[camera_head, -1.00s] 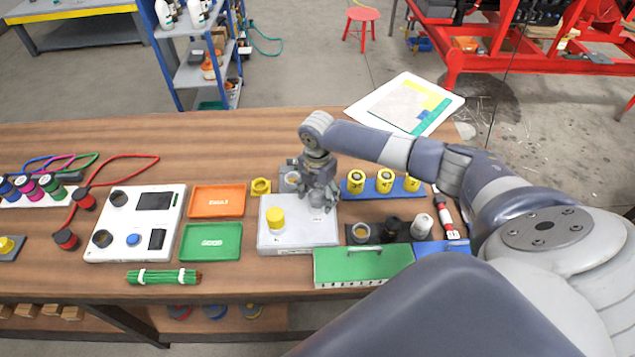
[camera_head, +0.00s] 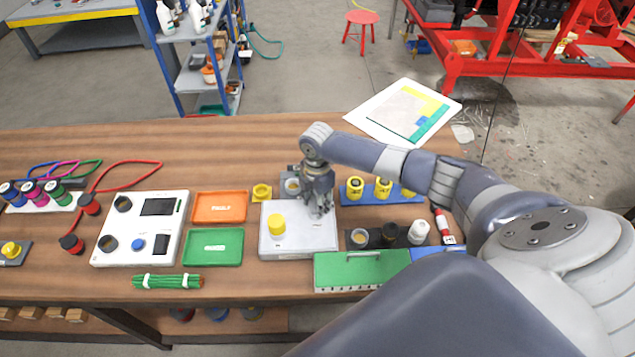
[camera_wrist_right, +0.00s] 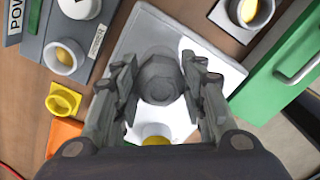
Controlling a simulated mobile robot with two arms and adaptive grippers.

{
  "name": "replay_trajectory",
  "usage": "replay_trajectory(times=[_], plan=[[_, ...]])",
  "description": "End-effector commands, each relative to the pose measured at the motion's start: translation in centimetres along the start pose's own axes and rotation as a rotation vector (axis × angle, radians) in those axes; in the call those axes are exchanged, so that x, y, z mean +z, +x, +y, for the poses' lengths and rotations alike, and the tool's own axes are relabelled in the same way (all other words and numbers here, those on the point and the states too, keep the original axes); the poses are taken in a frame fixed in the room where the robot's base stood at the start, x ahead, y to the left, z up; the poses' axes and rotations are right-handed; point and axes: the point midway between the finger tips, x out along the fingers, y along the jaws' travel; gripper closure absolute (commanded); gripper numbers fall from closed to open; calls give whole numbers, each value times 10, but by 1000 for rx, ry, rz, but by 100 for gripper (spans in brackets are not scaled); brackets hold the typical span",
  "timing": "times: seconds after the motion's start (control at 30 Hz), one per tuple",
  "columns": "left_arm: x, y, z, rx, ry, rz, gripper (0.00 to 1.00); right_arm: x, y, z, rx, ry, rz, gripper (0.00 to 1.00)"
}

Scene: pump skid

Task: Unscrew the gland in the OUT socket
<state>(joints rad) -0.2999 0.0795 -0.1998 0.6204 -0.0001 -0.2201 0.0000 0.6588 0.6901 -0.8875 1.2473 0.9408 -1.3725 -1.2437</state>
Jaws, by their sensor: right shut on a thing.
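The light grey block (camera_head: 300,245) stands near the front middle of the bench. A yellow cap (camera_head: 277,225) sits on its left part; it also shows at the lower edge of the right wrist view (camera_wrist_right: 156,140). The grey hexagonal gland (camera_wrist_right: 160,78) is at the block's other position, between my right gripper's fingers. My right gripper (camera_head: 318,208) points down over the block and is shut on the gland, one finger on each side. The gland's lower part and the socket under it are hidden, and I cannot read the socket label. My left gripper is not in view.
Green (camera_head: 212,248) and orange (camera_head: 219,207) trays lie left of the block. A yellow ring-like part (camera_head: 262,192) is behind it. A green case (camera_head: 361,269) stands close at front right. A blue rack with yellow caps (camera_head: 383,193) is to the right.

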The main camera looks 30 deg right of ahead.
Motion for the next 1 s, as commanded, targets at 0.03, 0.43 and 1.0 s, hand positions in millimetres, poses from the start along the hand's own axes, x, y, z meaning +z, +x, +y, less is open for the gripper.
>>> replay_trajectory(times=[0.03, 0.43, 1.0], plan=[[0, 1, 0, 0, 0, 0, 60, 0, 0, 1, 2, -29, 0, 84], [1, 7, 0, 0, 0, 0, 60, 0, 0, 0, 1, -391, 0, 84], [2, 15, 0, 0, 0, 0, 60, 0, 0, 0, -1, -789, 0, 84]])
